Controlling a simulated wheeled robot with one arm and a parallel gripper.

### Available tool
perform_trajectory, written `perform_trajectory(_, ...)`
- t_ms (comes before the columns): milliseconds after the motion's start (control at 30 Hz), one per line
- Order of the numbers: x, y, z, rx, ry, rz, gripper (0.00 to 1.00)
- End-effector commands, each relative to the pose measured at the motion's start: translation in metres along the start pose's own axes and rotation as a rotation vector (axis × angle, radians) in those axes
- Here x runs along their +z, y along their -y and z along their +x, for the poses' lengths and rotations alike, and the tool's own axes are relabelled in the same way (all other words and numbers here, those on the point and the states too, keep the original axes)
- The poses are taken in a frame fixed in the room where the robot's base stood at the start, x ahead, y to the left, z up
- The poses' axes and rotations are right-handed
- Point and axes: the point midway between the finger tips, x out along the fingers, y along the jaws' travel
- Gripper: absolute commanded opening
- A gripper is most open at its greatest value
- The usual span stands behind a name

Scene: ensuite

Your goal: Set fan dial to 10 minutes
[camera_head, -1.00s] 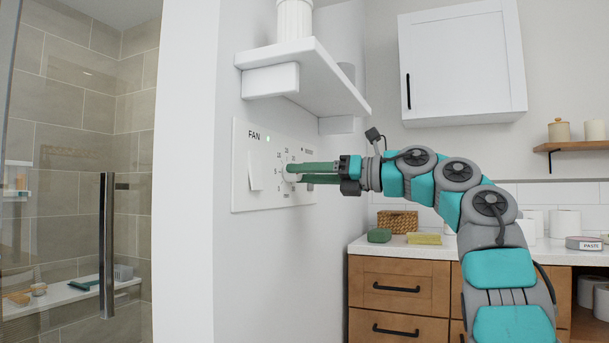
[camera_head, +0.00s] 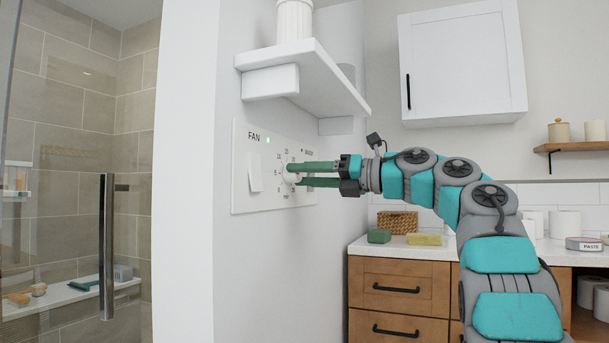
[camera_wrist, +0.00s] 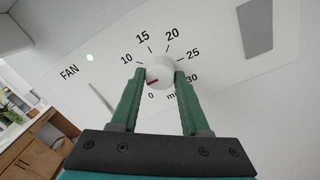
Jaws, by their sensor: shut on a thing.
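The fan dial is a round white knob (camera_wrist: 160,71) on a white wall panel (camera_head: 240,200), with minute numbers around it. In the wrist view its red pointer mark points to the lower left, between the 0 and the 10, towards my left finger. The 5 is hidden there behind that finger. My gripper (camera_wrist: 160,76) has its two green fingers on either side of the knob and is shut on it. In the head view my gripper (camera_head: 291,175) reaches the panel from the right.
A white rocker switch (camera_head: 255,172) and a lit green light (camera_head: 268,140) are on the panel left of the dial. A white shelf (camera_head: 310,75) juts out above it. A counter with drawers (camera_head: 400,285) stands behind my arm at the right.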

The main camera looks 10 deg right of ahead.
Motion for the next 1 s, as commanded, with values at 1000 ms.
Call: perform_trajectory(1000,0.0035,-0.0024,-0.0007,-0.007,0.033,0.736,0.0)
